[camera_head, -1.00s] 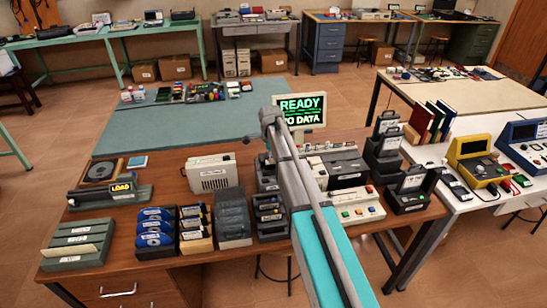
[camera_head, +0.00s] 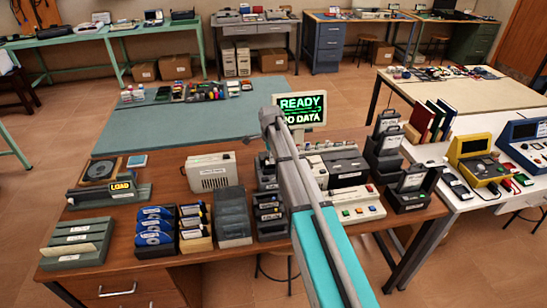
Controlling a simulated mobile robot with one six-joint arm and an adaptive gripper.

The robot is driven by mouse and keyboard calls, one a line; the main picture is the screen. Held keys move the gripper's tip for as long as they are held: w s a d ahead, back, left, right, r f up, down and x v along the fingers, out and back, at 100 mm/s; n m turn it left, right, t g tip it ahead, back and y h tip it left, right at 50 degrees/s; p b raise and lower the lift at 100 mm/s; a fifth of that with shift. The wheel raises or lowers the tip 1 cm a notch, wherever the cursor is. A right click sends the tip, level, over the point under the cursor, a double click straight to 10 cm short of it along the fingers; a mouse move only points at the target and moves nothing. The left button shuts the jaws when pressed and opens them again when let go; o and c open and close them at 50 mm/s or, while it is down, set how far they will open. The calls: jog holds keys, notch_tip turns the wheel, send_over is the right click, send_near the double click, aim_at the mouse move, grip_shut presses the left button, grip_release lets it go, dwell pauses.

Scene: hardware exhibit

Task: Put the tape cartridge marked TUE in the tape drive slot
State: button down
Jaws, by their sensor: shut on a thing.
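My arm (camera_head: 305,205) reaches from the lower right up to a joint above the brown desk. My gripper does not show; it seems hidden behind the arm. A beige and dark machine with coloured buttons (camera_head: 358,212) stands right of the arm and may be the tape drive; no slot can be made out clearly. A rack of dark cartridges with pale labels (camera_head: 270,214) stands left of the arm, partly covered by it. The labels are too small to read, so I cannot tell which cartridge is TUE. A screen (camera_head: 302,107) behind the arm reads READY, NO DATA.
The brown desk (camera_head: 265,256) is crowded. On it stand a LOAD-signed device (camera_head: 122,187), a pale box (camera_head: 212,172), blue (camera_head: 154,228) and yellow-white (camera_head: 195,225) media racks, a dark stack (camera_head: 232,215) and black holders (camera_head: 412,188).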

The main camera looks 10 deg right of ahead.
aim_at(271, 168)
jog(key=shift+f, duration=0.1)
dwell(0.6)
jog(key=shift+f+b, duration=1.65)
jog(key=shift+b, duration=0.1)
jog(key=c, duration=0.5)
grip_release()
jog(key=shift+c, duration=0.2)
jog(key=shift+r+p, duration=4)
